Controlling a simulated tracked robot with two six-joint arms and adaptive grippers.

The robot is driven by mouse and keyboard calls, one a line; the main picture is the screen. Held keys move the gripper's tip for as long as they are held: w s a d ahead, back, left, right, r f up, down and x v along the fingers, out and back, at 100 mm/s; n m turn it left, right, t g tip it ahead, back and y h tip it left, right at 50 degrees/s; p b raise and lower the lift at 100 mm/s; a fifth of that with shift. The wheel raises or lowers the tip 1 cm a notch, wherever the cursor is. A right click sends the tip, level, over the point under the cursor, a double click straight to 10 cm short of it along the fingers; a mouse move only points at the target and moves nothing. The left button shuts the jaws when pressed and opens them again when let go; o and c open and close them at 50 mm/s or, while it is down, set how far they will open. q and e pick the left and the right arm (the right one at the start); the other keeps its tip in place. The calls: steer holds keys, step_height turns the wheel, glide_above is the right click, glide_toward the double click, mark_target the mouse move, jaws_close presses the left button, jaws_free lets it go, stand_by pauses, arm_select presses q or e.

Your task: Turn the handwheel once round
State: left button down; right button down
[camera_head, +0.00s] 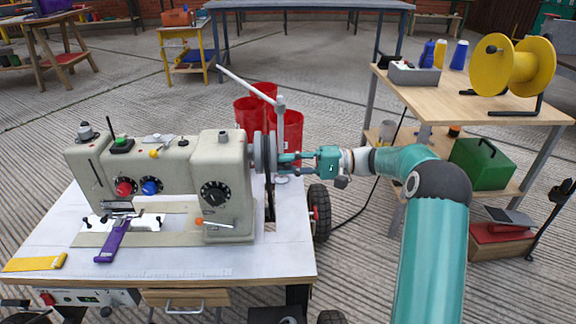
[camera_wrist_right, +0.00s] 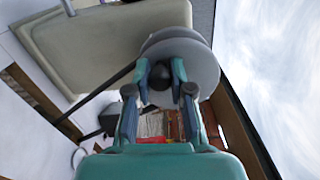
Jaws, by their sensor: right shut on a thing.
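The handwheel (camera_head: 259,152) is a grey disc on the right end of a cream sewing machine (camera_head: 222,165). In the wrist view the handwheel (camera_wrist_right: 204,68) fills the upper middle, with a dark round knob (camera_wrist_right: 160,74) in front of it. My right gripper (camera_head: 283,161) reaches in from the right. In the wrist view the right gripper's fingers (camera_wrist_right: 161,78) stand on either side of the knob, shut on it. A dark belt runs down from the wheel. My left gripper is not in view.
The machine stands on a white-topped table (camera_head: 180,262) with purple cloth (camera_head: 112,240) and yellow cloth (camera_head: 35,262) on it. Red bins (camera_head: 290,128) stand behind the wheel. A wooden bench (camera_head: 450,98) with a yellow spool (camera_head: 512,65) is at right.

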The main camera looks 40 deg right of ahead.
steer(key=shift+s+a+f, duration=0.1)
steer(key=shift+f, duration=0.1)
steer(key=c, duration=1)
jaws_free()
steer(key=shift+r, duration=0.1)
steer(key=v, duration=1.2)
